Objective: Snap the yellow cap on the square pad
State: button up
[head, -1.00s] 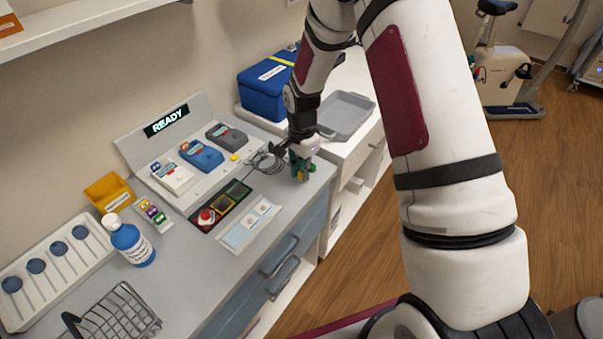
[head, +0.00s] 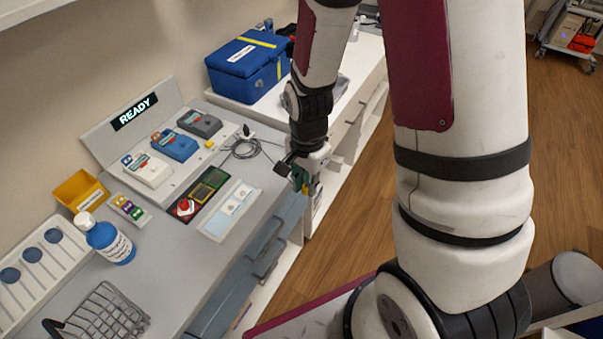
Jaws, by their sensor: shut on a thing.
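My gripper (head: 304,184) is at the right end of the grey counter and shows against its edge and front. Its green-tipped fingers are shut on a small yellow piece (head: 306,189), which looks like the yellow cap; the fingers hide most of it. A white sheet (head: 215,227) with square pads (head: 240,195) lies flat on the counter, left of my gripper and apart from it. Small round snaps show faintly on the pads. A thin dark cable (head: 245,150) lies coiled on the counter behind; whether it joins the cap I cannot tell.
A console with a READY display (head: 135,113) and several devices stands at the back. A dark tray (head: 181,221) with a red button lies beside the sheet. A blue bottle (head: 108,242), wire basket (head: 98,316) and yellow bin (head: 80,190) stand left. A blue case (head: 248,70) is behind.

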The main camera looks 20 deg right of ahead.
jog(key=w+a, duration=0.1)
jog(key=a, duration=0.2)
jog(key=w+a+r, duration=0.1)
jog(key=w+a, duration=0.1)
jog(key=a, duration=0.1)
jog(key=w+a, duration=0.1)
jog(key=a, duration=0.2)
jog(key=shift+w+a+r, duration=0.2)
jog(key=shift+r, duration=0.05)
jog(key=r, duration=0.2)
send_over(231, 207)
jog(key=shift+f+b, duration=0.2)
jog(key=shift+b, duration=0.1)
jog(key=shift+w+a+f+b, duration=0.1)
jog(key=shift+f+b, duration=1.35)
jog(key=shift+f, duration=0.75)
jog(key=shift+f+b, duration=0.3)
jog(key=shift+f, duration=0.15)
jog(key=shift+f, duration=0.7)
